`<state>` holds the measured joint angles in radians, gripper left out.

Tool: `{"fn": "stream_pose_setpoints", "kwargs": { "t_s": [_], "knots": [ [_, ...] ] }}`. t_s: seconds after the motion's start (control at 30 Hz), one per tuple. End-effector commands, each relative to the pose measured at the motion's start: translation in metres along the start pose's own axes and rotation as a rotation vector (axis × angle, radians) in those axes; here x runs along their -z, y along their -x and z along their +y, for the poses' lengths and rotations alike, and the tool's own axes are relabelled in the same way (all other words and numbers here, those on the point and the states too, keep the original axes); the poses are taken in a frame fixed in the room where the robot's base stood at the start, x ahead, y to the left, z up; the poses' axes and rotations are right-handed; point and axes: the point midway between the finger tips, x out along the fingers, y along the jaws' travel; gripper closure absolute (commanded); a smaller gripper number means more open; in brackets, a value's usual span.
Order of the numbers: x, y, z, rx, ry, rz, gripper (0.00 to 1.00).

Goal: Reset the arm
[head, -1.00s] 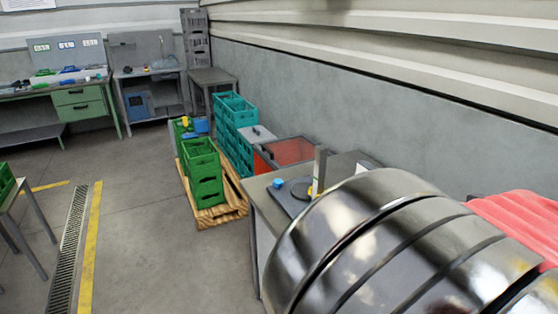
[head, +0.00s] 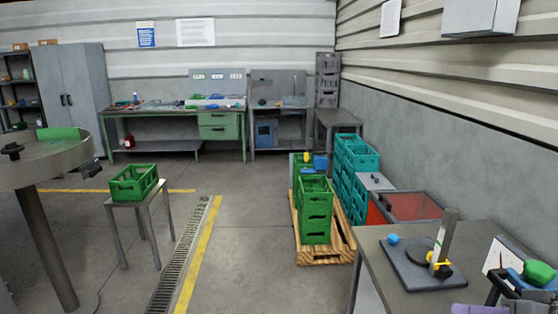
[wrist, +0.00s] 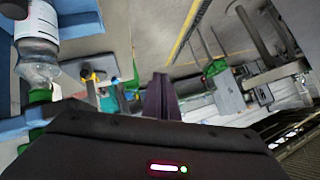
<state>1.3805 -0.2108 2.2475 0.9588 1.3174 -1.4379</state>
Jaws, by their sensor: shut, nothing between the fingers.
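My gripper (wrist: 162,98) shows in the wrist view as two dark purple fingers pressed together, with nothing between them. The fingers point into open space and touch nothing that I can see. My arm cannot be made out for certain in the head view. A device with a dark base plate, a round disc and an upright post (head: 445,240) stands on the grey table (head: 385,283) at the right of the head view.
A clear bottle with a white label (wrist: 38,45) is close at the wrist view's left. In the head view, green crates (head: 316,215) stand on a wooden pallet (head: 325,257), teal crates (head: 355,165) behind. A round metal table (head: 45,165) is at left. The middle floor is clear.

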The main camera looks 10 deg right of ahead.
Motion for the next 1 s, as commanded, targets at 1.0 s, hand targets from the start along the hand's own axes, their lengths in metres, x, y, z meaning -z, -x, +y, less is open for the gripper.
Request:
{"fn": "stream_pose_setpoints", "kwargs": {
  "t_s": [1.0],
  "knots": [
    [-0.053,-0.112,-0.088,-0.234,0.201,-0.502,1.00]
  ]
}}
